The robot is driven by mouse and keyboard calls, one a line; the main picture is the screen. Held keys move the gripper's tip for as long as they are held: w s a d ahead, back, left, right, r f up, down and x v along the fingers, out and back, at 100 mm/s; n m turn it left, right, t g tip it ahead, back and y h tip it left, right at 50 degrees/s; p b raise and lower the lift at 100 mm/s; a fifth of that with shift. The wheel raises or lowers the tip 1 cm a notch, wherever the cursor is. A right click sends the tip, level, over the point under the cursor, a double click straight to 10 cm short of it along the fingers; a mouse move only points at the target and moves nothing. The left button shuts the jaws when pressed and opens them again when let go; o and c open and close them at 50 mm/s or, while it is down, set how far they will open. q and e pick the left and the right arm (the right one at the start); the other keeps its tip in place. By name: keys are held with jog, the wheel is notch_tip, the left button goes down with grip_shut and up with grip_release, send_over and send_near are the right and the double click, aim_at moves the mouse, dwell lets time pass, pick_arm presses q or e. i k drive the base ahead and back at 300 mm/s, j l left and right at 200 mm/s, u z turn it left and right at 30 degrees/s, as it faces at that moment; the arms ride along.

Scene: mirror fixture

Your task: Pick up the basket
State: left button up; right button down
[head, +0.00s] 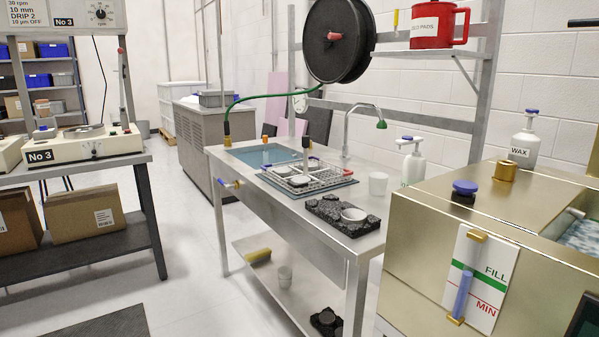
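The basket (329,177) is a low metal wire frame. It sits on a blue-grey mat (349,183) on the steel sink bench in the middle of the head view. Several round pale pieces lie in it. A thin upright post with a dark top (306,146) rises at the basket, and I cannot tell if it is its handle. Neither of my grippers is in view.
The faucet (346,130) rises behind; the sink (262,154) is at left. A brass-coloured tank (425,245) stands at right. Floor at left front is mostly clear.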

aim_at(306, 140)
jog(key=i+j+z, duration=0.35)
jog(key=j, duration=0.5)
jog(key=i+j+z, duration=0.1)
jog(key=j+z, duration=0.25)
jog(key=j, duration=0.45)
jog(key=j+z, duration=0.35)
jog(key=j, duration=0.55)
jog(key=j+z, duration=0.35)
jog(key=j, duration=0.6)
jog(key=k+j+z, duration=0.2)
jog(key=j+z, duration=0.15)
jog(key=j, duration=0.5)
